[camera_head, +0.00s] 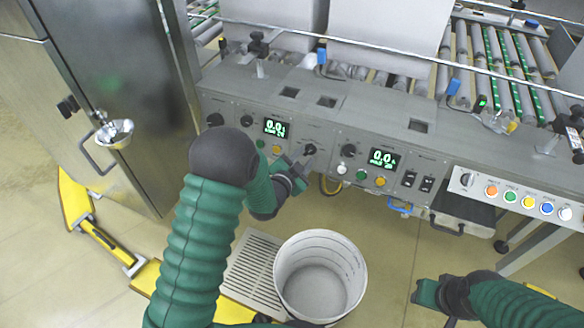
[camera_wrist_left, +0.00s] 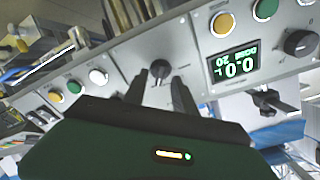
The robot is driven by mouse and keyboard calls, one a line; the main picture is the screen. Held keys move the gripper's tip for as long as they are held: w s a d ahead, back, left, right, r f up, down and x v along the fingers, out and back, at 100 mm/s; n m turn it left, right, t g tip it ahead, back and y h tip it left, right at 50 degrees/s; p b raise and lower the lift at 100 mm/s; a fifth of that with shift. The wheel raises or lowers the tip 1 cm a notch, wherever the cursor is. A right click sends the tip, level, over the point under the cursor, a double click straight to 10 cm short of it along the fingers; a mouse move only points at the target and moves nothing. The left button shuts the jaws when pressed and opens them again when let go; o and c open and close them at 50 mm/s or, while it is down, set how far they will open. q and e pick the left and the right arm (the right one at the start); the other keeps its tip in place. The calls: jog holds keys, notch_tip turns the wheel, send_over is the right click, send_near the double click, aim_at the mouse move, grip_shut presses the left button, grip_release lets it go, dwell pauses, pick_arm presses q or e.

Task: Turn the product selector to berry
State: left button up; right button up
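A dark selector knob (camera_head: 310,149) sits on the grey control panel (camera_head: 400,146). Its label is too small to read, so I cannot tell whether it is the product selector or where berry is. My left gripper (camera_head: 299,166) is just in front of and below this knob. In the left wrist view the two fingers of the left gripper (camera_wrist_left: 160,82) are apart, and the knob (camera_wrist_left: 160,68) shows between and just beyond their tips. I cannot tell whether they touch it. My right gripper (camera_head: 427,293) is low at the right, away from the panel, its fingers unclear.
Green displays (camera_head: 275,127) (camera_head: 382,158), other knobs (camera_head: 348,150) and coloured buttons sit close by on the panel. A white bucket (camera_head: 320,275) stands on the floor below. A steel cabinet (camera_head: 115,90) is at the left. Rollers (camera_head: 508,80) lie behind the panel.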

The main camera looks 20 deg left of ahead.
pick_arm(q)
jog(key=p+v, duration=0.8)
jog(key=v, duration=0.7)
jog(key=shift+r, duration=0.2)
jog(key=shift+s, duration=0.1)
jog(key=s+d+r+n+g+y+p, duration=0.1)
jog(key=s+r+n+g, duration=0.25)
jog(key=s+g, duration=0.3)
jog(key=s+r+n+g+p, duration=0.2)
jog(key=s+r+n+g, duration=0.1)
jog(key=s+n+g, duration=0.4)
notch_tip(320, 180, up, 25)
jog(key=s+m+t+p, duration=0.1)
jog(key=m+p, duration=0.1)
jog(key=p, duration=2.2)
jog(key=shift+d+f, duration=0.15)
jog(key=shift+f, duration=0.05)
